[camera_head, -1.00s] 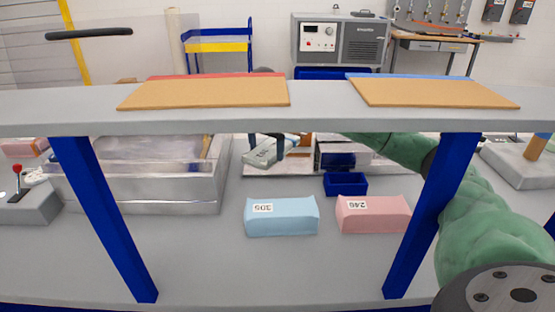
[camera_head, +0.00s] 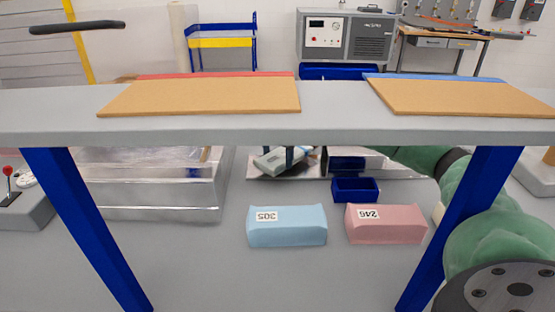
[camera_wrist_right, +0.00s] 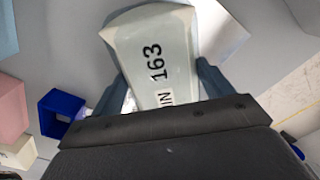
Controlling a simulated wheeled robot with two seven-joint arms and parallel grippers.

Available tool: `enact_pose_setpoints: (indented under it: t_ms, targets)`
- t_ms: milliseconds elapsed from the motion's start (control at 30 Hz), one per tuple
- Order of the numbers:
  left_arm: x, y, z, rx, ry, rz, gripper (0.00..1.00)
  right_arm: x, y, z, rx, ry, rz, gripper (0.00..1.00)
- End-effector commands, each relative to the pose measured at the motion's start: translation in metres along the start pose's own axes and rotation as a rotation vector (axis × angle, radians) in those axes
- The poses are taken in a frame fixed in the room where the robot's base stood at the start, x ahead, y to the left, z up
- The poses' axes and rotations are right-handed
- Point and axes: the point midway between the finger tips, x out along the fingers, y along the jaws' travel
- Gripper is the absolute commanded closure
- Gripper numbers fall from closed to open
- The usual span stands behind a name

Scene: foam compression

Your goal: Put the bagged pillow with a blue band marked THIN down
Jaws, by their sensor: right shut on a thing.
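My right gripper (camera_wrist_right: 158,78) is shut on a pale grey-green pillow (camera_wrist_right: 150,45). Its face shows the number 163 and a white label, partly hidden by the gripper, ending in "IN". I cannot make out a blue band. In the head view the pillow (camera_head: 268,161) shows under the shelf's front edge, above or on a shiny metal plate (camera_head: 262,173); I cannot tell whether it touches. The right gripper (camera_head: 290,157) is mostly hidden by the shelf there. My left gripper is not in view.
A grey shelf (camera_head: 330,128) on blue posts crosses the front, with two tan boards on it. Below are a blue block marked 305 (camera_head: 287,232), a pink block marked 246 (camera_head: 388,230), a small blue bin (camera_head: 355,190) and a large metal-sided box (camera_head: 150,200).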

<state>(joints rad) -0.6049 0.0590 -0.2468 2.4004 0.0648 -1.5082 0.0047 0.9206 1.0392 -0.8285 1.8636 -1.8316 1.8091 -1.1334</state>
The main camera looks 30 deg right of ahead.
Motion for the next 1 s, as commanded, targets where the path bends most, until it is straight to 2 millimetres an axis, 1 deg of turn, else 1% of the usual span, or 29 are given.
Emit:
enact_pose_setpoints:
  t_ms: [100, 200, 600, 633, 700, 733, 1000]
  targets:
    - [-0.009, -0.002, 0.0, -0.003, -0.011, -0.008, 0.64, 0.016, 0.001, 0.0, 0.0, -0.001, 0.003, 0.37]
    - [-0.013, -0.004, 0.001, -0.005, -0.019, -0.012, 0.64, 0.023, 0.0, 0.0, 0.0, 0.0, 0.002, 0.37]
    - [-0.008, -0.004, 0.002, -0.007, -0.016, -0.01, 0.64, 0.026, 0.0, 0.0, 0.0, 0.0, 0.001, 0.37]
    - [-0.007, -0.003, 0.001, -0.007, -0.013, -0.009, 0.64, 0.026, 0.0, 0.0, 0.0, 0.0, 0.001, 0.19]
    - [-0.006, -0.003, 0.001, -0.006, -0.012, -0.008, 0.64, 0.026, 0.0, 0.0, 0.0, 0.0, 0.001, 0.05]
    - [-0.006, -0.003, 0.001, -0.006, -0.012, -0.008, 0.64, 0.026, 0.0, 0.0, 0.0, 0.0, 0.001, 0.0]
    - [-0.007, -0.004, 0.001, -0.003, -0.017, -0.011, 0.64, 0.024, 0.0, 0.0, 0.0, 0.0, 0.001, 0.0]
